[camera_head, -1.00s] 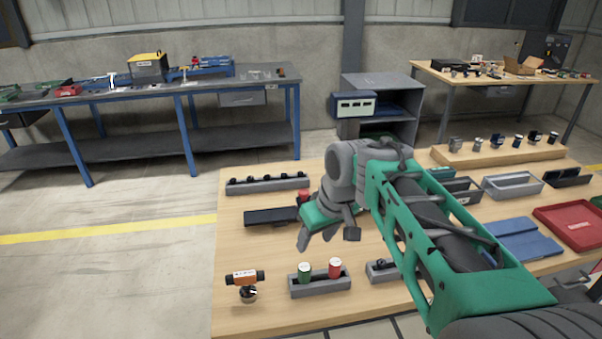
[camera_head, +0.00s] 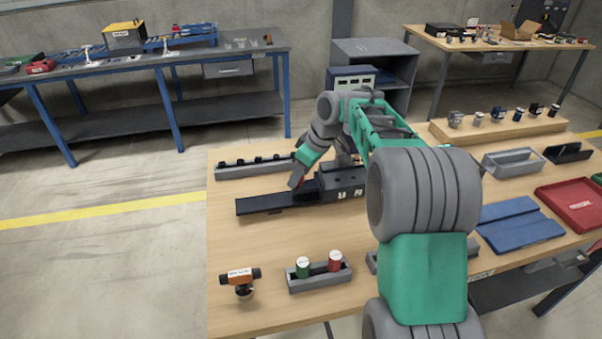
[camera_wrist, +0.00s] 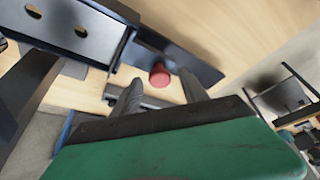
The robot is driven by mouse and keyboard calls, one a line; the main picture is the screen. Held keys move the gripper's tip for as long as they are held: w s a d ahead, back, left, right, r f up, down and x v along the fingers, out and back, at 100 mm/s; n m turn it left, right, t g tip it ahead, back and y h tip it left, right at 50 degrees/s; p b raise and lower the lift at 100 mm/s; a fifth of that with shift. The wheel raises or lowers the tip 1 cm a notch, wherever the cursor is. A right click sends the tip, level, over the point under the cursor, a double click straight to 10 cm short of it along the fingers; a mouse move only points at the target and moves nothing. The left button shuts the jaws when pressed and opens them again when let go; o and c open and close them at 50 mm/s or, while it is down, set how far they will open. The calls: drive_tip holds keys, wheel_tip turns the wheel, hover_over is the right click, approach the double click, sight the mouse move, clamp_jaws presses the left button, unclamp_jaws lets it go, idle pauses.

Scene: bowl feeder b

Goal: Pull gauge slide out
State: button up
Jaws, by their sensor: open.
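The gauge is a black block (camera_head: 345,191) with white markings on the wooden table. A long flat black track (camera_head: 258,204) runs out from it to the left. A red knob (camera_wrist: 159,75) stands on a dark bar in the wrist view, and a bit of red shows under my gripper in the head view. My gripper (camera_head: 296,182) is over the gauge where the track meets the block. In the wrist view its two grey fingers are apart, one on each side of the knob. I cannot tell whether they touch it.
A grey rack (camera_head: 255,169) with several dark pieces lies behind the gauge. In front are a grey tray (camera_head: 320,280) with a green and a red canister, and an orange-black tool (camera_head: 240,278). Blue plates (camera_head: 515,224) lie to the right.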

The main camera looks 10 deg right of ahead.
clamp_jaws()
idle(0.5)
drive_tip(key=shift+r, duration=0.1)
idle(0.8)
